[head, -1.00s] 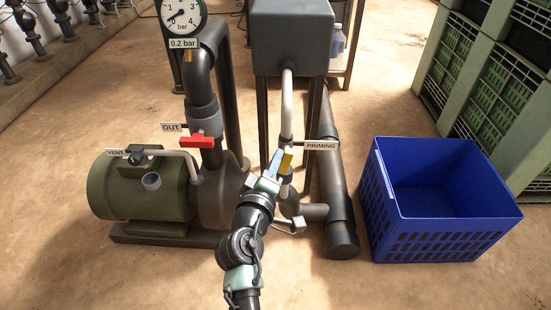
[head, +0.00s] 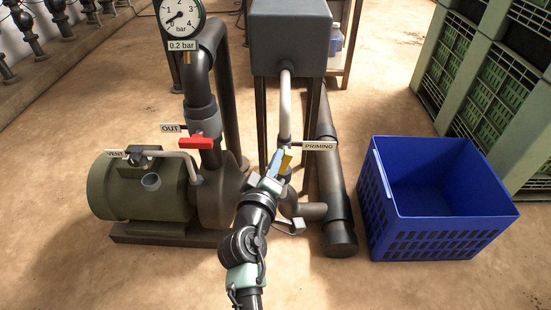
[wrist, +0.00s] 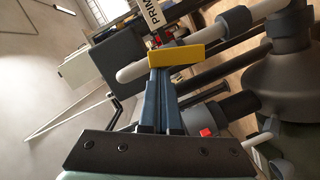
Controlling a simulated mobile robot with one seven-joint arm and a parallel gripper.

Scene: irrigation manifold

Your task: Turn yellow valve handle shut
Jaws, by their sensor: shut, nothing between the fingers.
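In the wrist view the yellow handle (wrist: 177,55) lies across the tips of my gripper (wrist: 163,66), roughly in line with the pale pipe (wrist: 132,73). I cannot tell for certain whether they touch.
A red handle (head: 201,142) is on the OUT pipe to the left, above the green pump motor (head: 135,190). A grey tank (head: 290,38) stands above the priming pipe. A blue crate (head: 435,230) stands on the floor at the right. The gauge (head: 182,18) shows 0.2 bar.

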